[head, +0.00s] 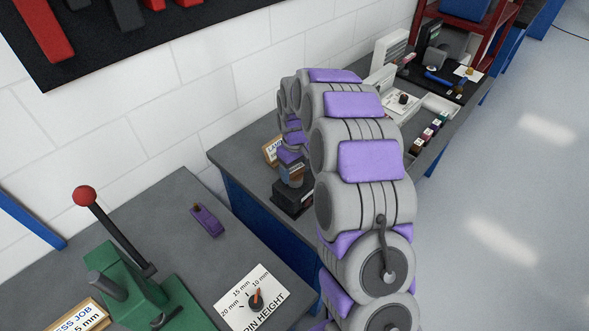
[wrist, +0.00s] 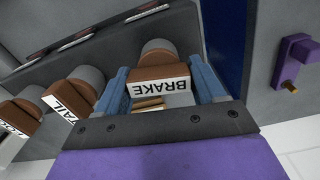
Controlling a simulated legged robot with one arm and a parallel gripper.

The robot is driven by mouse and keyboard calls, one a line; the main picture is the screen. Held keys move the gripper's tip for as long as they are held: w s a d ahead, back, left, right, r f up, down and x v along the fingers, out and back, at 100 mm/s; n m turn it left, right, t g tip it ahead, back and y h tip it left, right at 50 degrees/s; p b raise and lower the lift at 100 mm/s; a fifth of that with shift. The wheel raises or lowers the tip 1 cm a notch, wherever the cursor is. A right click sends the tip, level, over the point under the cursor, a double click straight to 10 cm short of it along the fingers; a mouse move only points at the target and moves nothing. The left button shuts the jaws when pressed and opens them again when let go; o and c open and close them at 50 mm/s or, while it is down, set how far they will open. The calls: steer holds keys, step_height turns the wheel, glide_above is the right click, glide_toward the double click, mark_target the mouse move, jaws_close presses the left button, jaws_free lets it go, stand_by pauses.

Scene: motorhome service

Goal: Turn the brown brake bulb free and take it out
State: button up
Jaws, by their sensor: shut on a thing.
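The brown brake bulb (wrist: 158,72) is in the wrist view with a white BRAKE label facing me. A grey round part shows behind it, against the dark lamp unit. My gripper (wrist: 163,88) has one blue finger on each side of the bulb and is shut on it. In the head view my gripper (head: 290,163) is over the small black lamp unit (head: 292,198), partly hidden by my arm. I cannot tell whether the bulb is still locked in its socket.
A brown TAIL bulb (wrist: 73,97) and another brown bulb (wrist: 25,112) sit left of the brake bulb. A purple block (head: 207,220) lies on the near bench, beside a green lever press (head: 130,285). A tray with coloured parts (head: 428,133) stands farther along the grey bench.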

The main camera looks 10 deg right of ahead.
mark_target(295, 167)
steer(key=shift+r, duration=0.5)
steer(key=o, duration=1)
steer(key=c, duration=1)
steer(key=shift+r, duration=0.15)
steer(key=shift+r+p, duration=0.8)
steer(key=shift+r, duration=0.55)
